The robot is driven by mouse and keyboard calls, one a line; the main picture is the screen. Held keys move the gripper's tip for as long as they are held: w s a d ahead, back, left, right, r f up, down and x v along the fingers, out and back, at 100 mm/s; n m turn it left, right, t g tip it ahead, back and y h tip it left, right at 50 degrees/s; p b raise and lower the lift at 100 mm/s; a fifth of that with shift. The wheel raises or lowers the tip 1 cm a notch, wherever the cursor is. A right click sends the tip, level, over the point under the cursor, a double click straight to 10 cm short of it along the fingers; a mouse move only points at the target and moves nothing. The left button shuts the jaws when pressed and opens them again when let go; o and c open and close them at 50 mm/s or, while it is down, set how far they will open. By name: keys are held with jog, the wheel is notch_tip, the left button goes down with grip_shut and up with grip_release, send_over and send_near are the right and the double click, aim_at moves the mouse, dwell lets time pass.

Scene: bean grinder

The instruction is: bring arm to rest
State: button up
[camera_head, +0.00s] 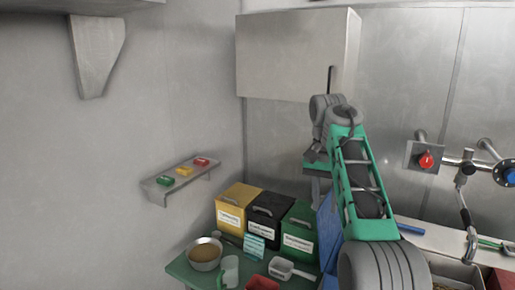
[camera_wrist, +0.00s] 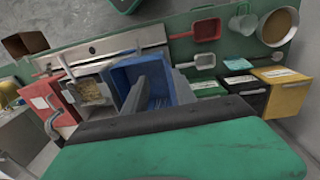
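My arm reaches up in the head view and bends down at the wrist. My gripper (camera_head: 316,172) hangs left of the arm, in front of the steel wall and above the bins. In the wrist view its green and black body fills the bottom. A grey finger-like part (camera_wrist: 153,78) shows in front of a blue bin (camera_wrist: 185,82). The blue bin (camera_head: 328,232) is partly hidden by my arm in the head view.
Yellow (camera_head: 230,214), black (camera_head: 262,226) and green (camera_head: 299,243) bins stand on the green table (camera_head: 183,268) beside a bowl (camera_head: 205,256). A wall cabinet (camera_head: 290,55) is close behind my wrist. Taps (camera_head: 468,165) are on the right. Space left of my gripper is open.

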jog(key=s+a+f+n+t, duration=0.1)
jog(key=s+f+n+t, duration=0.1)
jog(key=s+f, duration=0.6)
jog(key=s+a+f+n+t, duration=0.1)
jog(key=s+f+n, duration=0.3)
jog(key=s+f, duration=0.5)
jog(key=s+t, duration=0.1)
jog(key=s, duration=0.6)
jog(key=shift+a+f+y, duration=0.2)
jog(key=shift+a+y, duration=0.1)
jog(key=shift+y, duration=0.1)
jog(key=shift+s, duration=0.1)
